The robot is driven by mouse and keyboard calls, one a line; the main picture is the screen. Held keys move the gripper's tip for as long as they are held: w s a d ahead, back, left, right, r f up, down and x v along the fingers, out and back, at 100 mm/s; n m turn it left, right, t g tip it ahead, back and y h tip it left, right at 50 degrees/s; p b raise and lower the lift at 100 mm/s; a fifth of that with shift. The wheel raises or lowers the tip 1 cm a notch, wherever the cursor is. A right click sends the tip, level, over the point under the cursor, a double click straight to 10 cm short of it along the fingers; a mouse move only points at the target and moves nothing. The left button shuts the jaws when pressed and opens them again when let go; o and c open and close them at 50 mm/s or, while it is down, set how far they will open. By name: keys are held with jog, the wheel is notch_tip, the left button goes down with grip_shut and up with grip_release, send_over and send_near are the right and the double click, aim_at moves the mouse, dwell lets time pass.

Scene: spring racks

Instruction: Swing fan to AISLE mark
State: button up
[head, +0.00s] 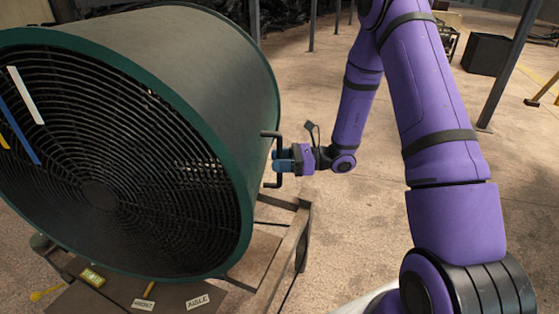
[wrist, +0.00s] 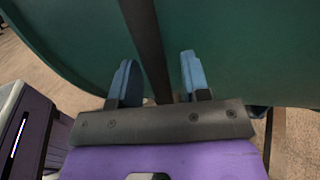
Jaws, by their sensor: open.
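The fan (head: 100,150) is a big dark drum with a green rim and black grille, filling the left of the head view. Its dark side handle (head: 271,134) sticks out on the right of the drum. My gripper (head: 283,164) is at this handle, its blue fingers open. In the wrist view the handle bar (wrist: 145,35) runs between the two spread fingers (wrist: 157,62), with gaps showing on both sides. The AISLE mark (head: 197,301) is a pale label on the plate below the fan, right of the FRONT label (head: 143,304).
A yellow piece (head: 92,277) sits on the plate left of the labels. White, blue and yellow strips (head: 27,95) show against the grille. The fan's metal stand (head: 292,235) is below the handle. Floor to the right is open; a black box (head: 487,54) and posts stand behind.

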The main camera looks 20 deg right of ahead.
jog(key=shift+c, duration=0.4)
grip_shut()
